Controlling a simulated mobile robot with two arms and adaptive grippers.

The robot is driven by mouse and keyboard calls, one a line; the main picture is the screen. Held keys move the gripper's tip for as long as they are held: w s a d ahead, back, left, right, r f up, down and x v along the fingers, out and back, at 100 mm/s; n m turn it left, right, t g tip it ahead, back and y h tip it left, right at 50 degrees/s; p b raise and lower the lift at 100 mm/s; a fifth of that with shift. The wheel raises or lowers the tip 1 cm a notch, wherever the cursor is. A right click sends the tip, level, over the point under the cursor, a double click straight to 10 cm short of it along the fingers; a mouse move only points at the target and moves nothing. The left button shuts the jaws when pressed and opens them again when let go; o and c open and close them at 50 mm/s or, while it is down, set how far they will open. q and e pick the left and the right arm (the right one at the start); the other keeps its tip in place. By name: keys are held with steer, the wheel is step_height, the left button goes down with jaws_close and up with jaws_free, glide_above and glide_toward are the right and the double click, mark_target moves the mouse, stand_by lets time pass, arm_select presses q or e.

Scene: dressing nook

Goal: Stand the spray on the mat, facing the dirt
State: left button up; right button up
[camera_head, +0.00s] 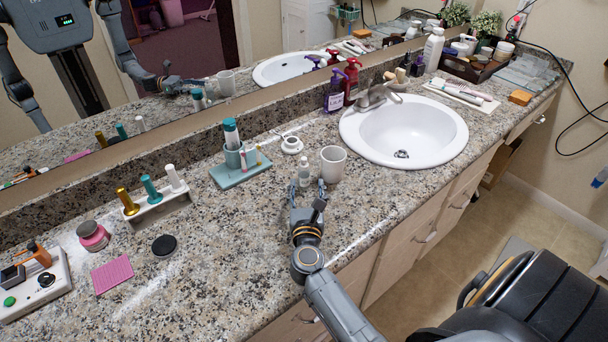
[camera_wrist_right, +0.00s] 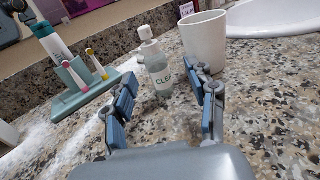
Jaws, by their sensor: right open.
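The spray is a small clear bottle with a white top and a label reading "CLE" (camera_head: 304,174); it stands upright on the counter. It also shows in the right wrist view (camera_wrist_right: 158,72), beside a white mug (camera_wrist_right: 205,42). My right gripper (camera_head: 308,188) is open, low over the counter on the near side of the bottle. In the wrist view its fingers (camera_wrist_right: 168,98) spread to either side, with the bottle beyond and between them. A pink square mat (camera_head: 112,274) lies bare at the left. Whitish smears (camera_head: 150,291) mark the counter near it. My left gripper is not seen.
A teal toothbrush holder (camera_head: 238,174) stands left of the bottle. The sink (camera_head: 405,130) is at right. Mid-counter front is clear.

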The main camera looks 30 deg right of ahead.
mark_target(304, 176)
steer(key=x, duration=0.5)
steer(key=shift+w+a+f, duration=0.15)
steer(key=shift+w, duration=0.2)
jaws_close()
